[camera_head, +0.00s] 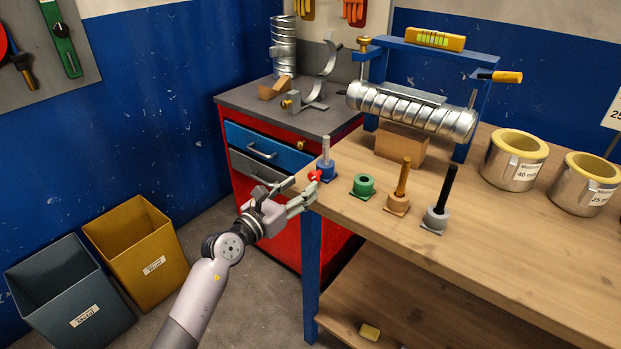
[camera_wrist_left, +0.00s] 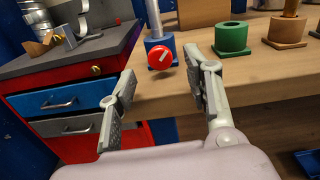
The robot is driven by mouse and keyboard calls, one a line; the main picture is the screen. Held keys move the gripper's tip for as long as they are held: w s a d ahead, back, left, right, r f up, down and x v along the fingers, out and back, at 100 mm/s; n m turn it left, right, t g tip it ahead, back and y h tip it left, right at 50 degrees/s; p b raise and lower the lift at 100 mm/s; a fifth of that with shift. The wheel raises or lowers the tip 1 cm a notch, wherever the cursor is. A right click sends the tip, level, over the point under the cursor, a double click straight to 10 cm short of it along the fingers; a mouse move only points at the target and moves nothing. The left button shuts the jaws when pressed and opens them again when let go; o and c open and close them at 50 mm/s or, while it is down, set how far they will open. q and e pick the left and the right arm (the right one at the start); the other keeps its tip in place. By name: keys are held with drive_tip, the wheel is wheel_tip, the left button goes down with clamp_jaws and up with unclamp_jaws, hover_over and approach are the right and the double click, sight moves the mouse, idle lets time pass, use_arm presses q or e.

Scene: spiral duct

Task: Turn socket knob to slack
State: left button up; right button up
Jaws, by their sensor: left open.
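The red knob (camera_head: 315,175) sits on the front of a blue socket (camera_head: 326,170) at the left corner of the workbench. A grey rod stands upright in this socket. In the left wrist view the knob (camera_wrist_left: 160,58) is round and red with a pale pointer bar, tilted up to the right. My left gripper (camera_head: 299,192) is open at the bench corner, its fingers pointing at the knob. In the left wrist view the knob shows between the two fingertips but beyond them, with no visible contact. My right gripper is not in view.
A green socket (camera_head: 363,187), a tan socket with a rod (camera_head: 398,202) and a grey socket with a black rod (camera_head: 435,217) stand along the bench edge (camera_head: 470,262). A red drawer cabinet (camera_head: 262,181) is behind my left gripper. Two bins stand on the floor at left.

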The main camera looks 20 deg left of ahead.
sight(312, 178)
use_arm(q)
drive_tip(key=x, duration=0.5)
clamp_jaws()
idle(0.6)
